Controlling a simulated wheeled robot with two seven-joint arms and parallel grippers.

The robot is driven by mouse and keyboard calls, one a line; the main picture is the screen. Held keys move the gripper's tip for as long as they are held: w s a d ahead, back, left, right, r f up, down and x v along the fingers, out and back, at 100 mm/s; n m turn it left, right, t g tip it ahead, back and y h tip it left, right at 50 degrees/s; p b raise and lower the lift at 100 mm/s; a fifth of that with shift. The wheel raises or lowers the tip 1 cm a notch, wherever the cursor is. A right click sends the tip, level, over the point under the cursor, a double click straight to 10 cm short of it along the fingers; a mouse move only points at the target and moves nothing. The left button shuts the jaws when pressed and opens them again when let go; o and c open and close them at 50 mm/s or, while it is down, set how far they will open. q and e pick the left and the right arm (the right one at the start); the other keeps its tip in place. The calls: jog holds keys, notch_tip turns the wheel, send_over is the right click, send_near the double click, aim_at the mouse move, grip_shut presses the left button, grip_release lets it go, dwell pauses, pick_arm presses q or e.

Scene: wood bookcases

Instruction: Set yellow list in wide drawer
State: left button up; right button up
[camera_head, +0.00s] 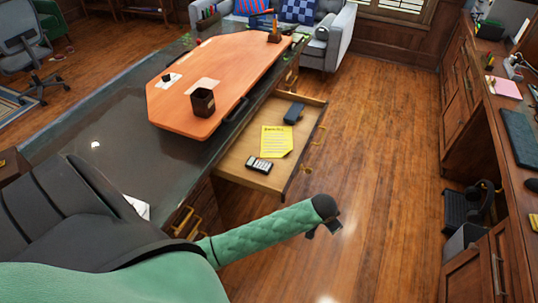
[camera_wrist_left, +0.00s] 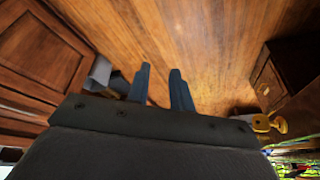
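The yellow list (camera_head: 276,141) lies flat in the open wide drawer (camera_head: 238,157), which is pulled out from the desk in the head view. Dark writing shows on it, and nothing covers it. My left gripper (camera_wrist_left: 160,76) shows in the left wrist view with its two dark fingers apart and nothing between them. Wood floor lies beyond the fingertips.
A calculator-like device (camera_head: 259,165) and a dark blue item (camera_head: 294,113) share the drawer. A dark pen cup (camera_head: 203,101) stands on the orange desk mat (camera_head: 240,62). Open floor (camera_head: 380,160) lies right of the drawer.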

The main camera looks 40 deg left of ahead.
pick_arm(q)
jog(key=s+a+f+n+g, duration=0.2)
jog(key=s+a+f, duration=0.1)
jog(key=s+f, duration=2.5)
jog(key=s, duration=0.4)
jog(key=shift+s+f+g+y, duration=0.25)
jog(key=shift+f+g+y, duration=0.05)
jog(key=shift+g, duration=0.1)
jog(key=shift+c, duration=0.4)
